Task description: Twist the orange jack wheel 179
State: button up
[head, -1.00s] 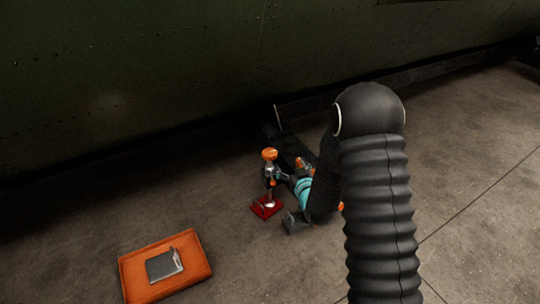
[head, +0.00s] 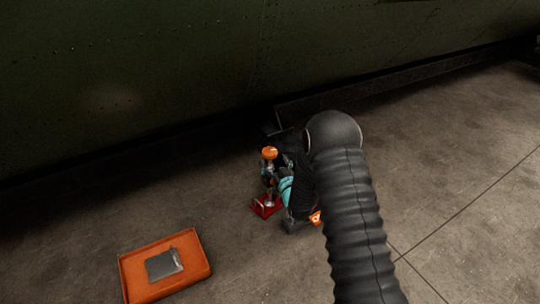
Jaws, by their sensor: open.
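The orange jack wheel (head: 269,153) sits at the top of a small upright jack, near the foot of the dark wall. The jack stands on a red base plate (head: 267,207). My gripper (head: 271,181), behind a turquoise band, is low beside the jack's stem, below the wheel. It is open. The fingertips are small and dark here, and I cannot tell whether they touch the stem. My black arm hides the floor to the right of the jack.
The dark green riveted fuselage skin (head: 120,80) rises behind the jack. A grey block (head: 294,224) stands close right of the red base. Concrete floor is open at right.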

aim_at(272, 158)
jog(key=shift+x, duration=2.4)
jog(key=c, duration=1.2)
